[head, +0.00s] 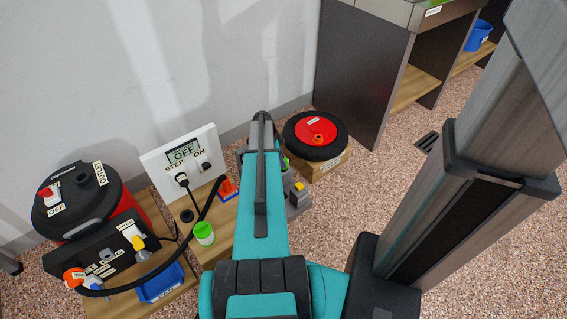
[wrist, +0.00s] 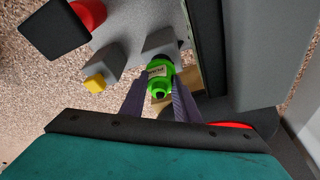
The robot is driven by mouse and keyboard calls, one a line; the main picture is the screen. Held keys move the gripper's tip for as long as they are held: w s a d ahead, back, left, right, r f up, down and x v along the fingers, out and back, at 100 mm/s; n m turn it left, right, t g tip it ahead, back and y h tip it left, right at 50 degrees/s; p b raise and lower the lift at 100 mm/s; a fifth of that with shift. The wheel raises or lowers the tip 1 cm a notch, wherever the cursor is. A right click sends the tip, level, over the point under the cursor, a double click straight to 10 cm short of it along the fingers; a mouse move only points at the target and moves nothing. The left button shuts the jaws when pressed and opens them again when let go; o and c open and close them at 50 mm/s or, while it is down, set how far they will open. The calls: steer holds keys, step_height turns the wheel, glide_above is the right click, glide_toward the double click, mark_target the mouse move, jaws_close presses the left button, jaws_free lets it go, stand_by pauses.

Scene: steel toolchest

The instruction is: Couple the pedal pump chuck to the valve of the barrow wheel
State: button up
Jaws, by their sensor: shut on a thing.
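The green chuck (wrist: 160,72), with a pale label, sits between the two fingers of my gripper (wrist: 160,84) in the wrist view. My gripper is shut on it. In the head view my arm hides most of the gripper. The barrow wheel (head: 339,132) has a black tyre and a red hub and lies flat on a wooden block, just right of the gripper end of my arm. A small orange piece shows at its hub; I cannot tell the valve clearly. The wheel's red hub (wrist: 236,125) shows partly at lower right in the wrist view. The chuck appears apart from it.
A grey body with a yellow knob (head: 298,187) stands beside my arm. A wall panel (head: 185,155) reading OFF, a loose green-capped jar (head: 204,233), a red-black vacuum (head: 75,200) and a blue tray (head: 160,283) are at left. A dark bench (head: 362,70) stands behind the wheel.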

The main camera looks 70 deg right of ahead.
mark_target(284, 157)
steer(key=shift+r+p, duration=0.3)
steer(key=shift+r, duration=0.3)
stand_by(0.7)
steer(key=shift+r+p, duration=0.65)
steer(key=shift+r, duration=0.55)
steer(key=shift+r, duration=0.1)
steer(key=shift+r+p, duration=1.35)
steer(key=shift+r, duration=1.05)
steer(key=shift+s+d+r, duration=0.15)
steer(key=shift+d+r, duration=0.1)
steer(key=s+d+r+p, duration=0.2)
steer(key=s+d, duration=0.3)
steer(key=d, duration=0.3)
steer(key=s+d+r+p, duration=0.3)
steer(key=s+d, duration=0.3)
steer(key=d, duration=0.3)
steer(key=shift+r, duration=0.5)
steer(key=shift+f, duration=0.2)
steer(key=shift+f+b, duration=1)
steer(key=shift+f, duration=1.7)
